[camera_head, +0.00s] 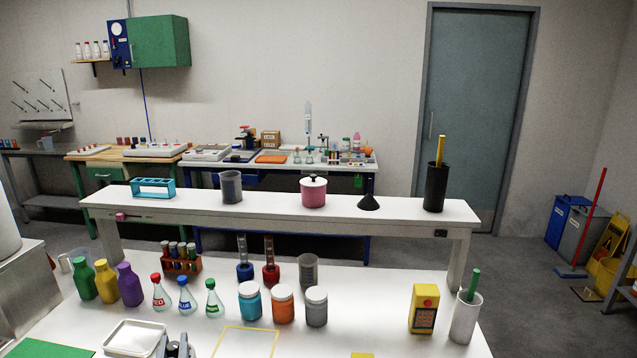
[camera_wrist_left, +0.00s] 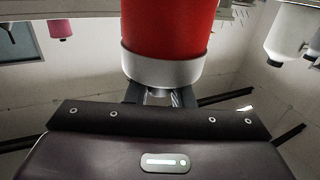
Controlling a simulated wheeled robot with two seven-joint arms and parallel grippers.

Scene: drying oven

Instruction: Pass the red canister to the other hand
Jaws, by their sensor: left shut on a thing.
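The red canister (camera_wrist_left: 168,35) fills the top middle of the left wrist view. It has a pale grey band (camera_wrist_left: 162,68) at the end nearest the gripper. My left gripper (camera_wrist_left: 160,97) is shut on it at that end; the finger contact is partly hidden under the band. In the head view only a small grey part of my left gripper (camera_head: 175,347) shows at the bottom edge, and I cannot make out the canister there. My right gripper shows in neither view.
The white bench (camera_head: 380,335) holds bottles, flasks and several lidded jars (camera_head: 283,303). A yellow box (camera_head: 424,308) and a grey cup (camera_head: 466,318) stand at its right. A white tray (camera_head: 135,338) lies near the gripper. A raised shelf (camera_head: 270,203) runs behind.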

